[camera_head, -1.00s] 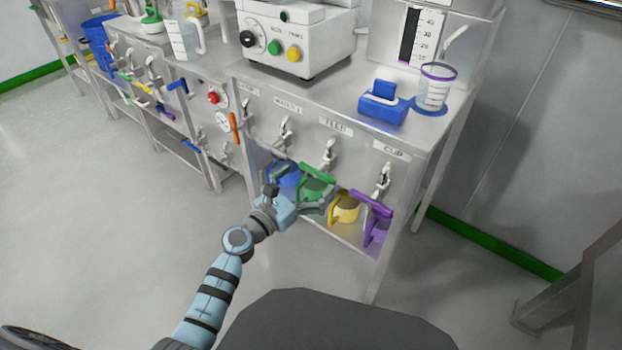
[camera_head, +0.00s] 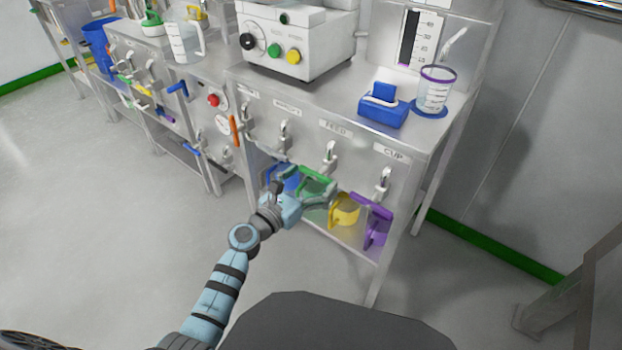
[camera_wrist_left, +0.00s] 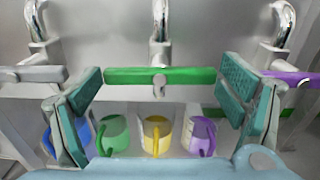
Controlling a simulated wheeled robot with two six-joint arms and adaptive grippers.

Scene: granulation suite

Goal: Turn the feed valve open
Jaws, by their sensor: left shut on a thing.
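The feed valve is the chrome tap (camera_head: 330,152) under the FEED label (camera_head: 335,126) on the bench front. Its green bar handle (camera_head: 318,178) lies level across in the left wrist view (camera_wrist_left: 160,76). My left gripper (camera_head: 308,190) is at this handle. The spout's lower end is partly hidden behind the handle and gripper in the head view. My right gripper is out of view.
The CUP tap with its purple handle (camera_head: 371,206) is close on the right. Blue (camera_wrist_left: 82,132), green (camera_wrist_left: 113,135), yellow (camera_wrist_left: 156,134) and purple (camera_wrist_left: 203,134) mugs stand below. A grey-handled tap (camera_wrist_left: 35,75) is on the left. The floor in front is clear.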

